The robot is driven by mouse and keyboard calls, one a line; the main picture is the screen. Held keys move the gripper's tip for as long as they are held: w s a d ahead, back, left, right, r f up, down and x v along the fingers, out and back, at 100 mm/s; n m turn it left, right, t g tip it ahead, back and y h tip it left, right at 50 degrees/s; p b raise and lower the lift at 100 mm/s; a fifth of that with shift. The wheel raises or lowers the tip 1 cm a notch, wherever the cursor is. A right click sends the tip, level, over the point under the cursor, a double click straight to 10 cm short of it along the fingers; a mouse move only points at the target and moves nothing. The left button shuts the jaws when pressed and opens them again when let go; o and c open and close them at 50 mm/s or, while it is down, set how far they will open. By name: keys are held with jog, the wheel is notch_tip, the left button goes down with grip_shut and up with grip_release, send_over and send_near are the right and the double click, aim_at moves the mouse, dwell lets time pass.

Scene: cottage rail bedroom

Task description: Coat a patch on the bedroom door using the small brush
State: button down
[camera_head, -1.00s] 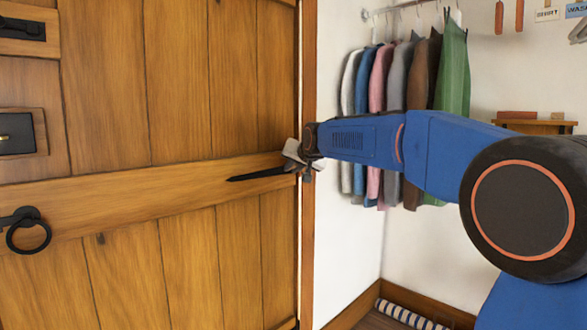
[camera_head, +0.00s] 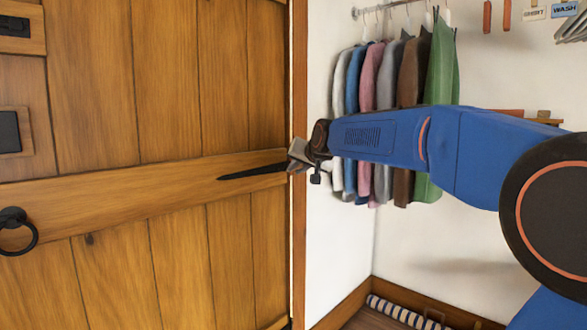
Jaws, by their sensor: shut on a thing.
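The wooden bedroom door (camera_head: 165,110) fills the left half, with upright planks and a broad cross rail. A black tapered strap (camera_head: 252,172) lies on the rail near the door's right edge. My gripper (camera_head: 297,158) is at this right edge, in front of the frame and close to the strap's right end. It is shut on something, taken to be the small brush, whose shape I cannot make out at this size. No coated patch can be told apart on the wood. I cannot tell whether the gripper's load touches the door.
A black ring handle (camera_head: 33,238) and dark latch plates are at the door's left. Several garments (camera_head: 385,110) hang on a rail behind my arm. A striped roll (camera_head: 395,312) lies on the floor at lower right. White wall stands right of the frame.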

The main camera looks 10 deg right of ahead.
jog(key=shift+s, duration=0.1)
jog(key=shift+s+d, duration=0.9)
jog(key=shift+s, duration=0.2)
